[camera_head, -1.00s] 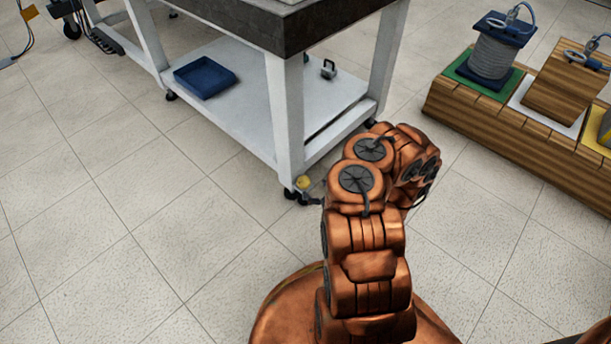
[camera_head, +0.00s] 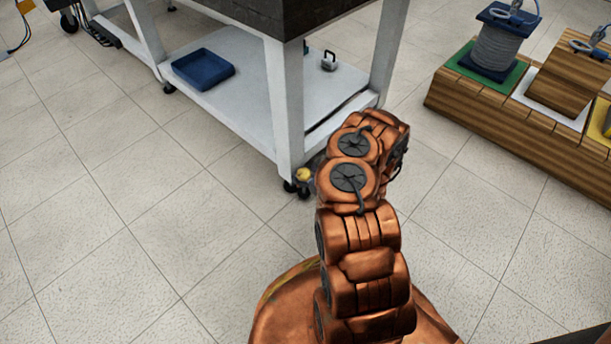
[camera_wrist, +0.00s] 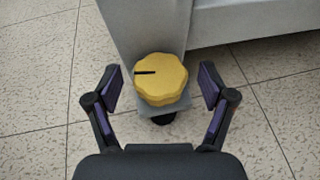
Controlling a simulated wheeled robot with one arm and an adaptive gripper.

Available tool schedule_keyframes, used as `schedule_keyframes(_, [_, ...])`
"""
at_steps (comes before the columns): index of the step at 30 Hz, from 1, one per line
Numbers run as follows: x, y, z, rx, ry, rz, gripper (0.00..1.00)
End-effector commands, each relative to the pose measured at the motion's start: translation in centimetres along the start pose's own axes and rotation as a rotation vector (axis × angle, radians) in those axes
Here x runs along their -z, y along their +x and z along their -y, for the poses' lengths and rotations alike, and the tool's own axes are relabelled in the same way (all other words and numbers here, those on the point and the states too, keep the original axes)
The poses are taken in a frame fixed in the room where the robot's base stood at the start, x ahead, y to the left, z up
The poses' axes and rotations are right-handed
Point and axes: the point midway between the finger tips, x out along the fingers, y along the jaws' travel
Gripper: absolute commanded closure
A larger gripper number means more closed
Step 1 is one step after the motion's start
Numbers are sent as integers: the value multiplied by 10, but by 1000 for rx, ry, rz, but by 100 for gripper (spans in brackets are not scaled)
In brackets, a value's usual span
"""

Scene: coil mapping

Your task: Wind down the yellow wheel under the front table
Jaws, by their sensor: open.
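The yellow wheel (camera_wrist: 160,78) has a scalloped rim and a dark line on its top. It sits on a grey plate at the foot of a white table leg, with a dark caster partly showing beneath. In the head view the wheel (camera_head: 303,174) shows small beside the leg of the front table (camera_head: 284,110). My gripper (camera_wrist: 162,88) is open in the wrist view, with one finger on each side of the wheel. Both fingers look apart from it. In the head view my gripper is hidden behind my arm.
A blue tray (camera_head: 203,69) and a small metal padlock-like object (camera_head: 328,61) lie on the table's lower shelf. A wooden stand (camera_head: 500,115) with a grey coil (camera_head: 497,48) is at the right.

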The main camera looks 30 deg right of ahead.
Motion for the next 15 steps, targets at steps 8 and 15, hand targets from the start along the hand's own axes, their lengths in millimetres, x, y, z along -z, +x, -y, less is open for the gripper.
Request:
schedule_keyframes(8, [0, 0, 0, -1, 0, -1, 33])
schedule_keyframes(15, [0, 0, 0, -1, 0, 0, 58])
